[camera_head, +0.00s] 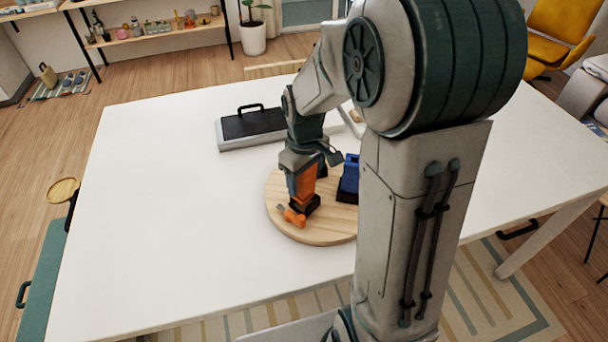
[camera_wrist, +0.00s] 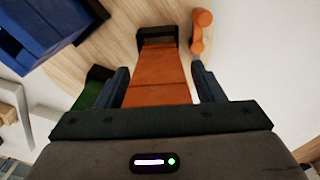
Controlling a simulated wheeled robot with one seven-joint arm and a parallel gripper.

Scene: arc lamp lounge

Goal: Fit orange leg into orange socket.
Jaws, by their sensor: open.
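The orange leg (camera_head: 302,186) stands roughly upright on the round wooden board (camera_head: 290,232), below my gripper (camera_head: 301,168). In the wrist view the orange leg (camera_wrist: 158,75) lies between the two fingers of my gripper (camera_wrist: 160,72), which are open with gaps on both sides. The leg's far end meets a dark socket (camera_wrist: 157,33). The dark socket also shows in the head view (camera_head: 314,204) at the leg's foot. How deep the leg sits in it I cannot tell. An orange lever-like piece (camera_wrist: 201,32) lies beside the socket; it also shows in the head view (camera_head: 293,217).
A blue block (camera_head: 348,180) stands on the board to the right, partly behind my arm. A green part (camera_wrist: 92,88) lies left of the leg in the wrist view. A grey case with a black handle (camera_head: 251,125) stands behind. The table's left side is clear.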

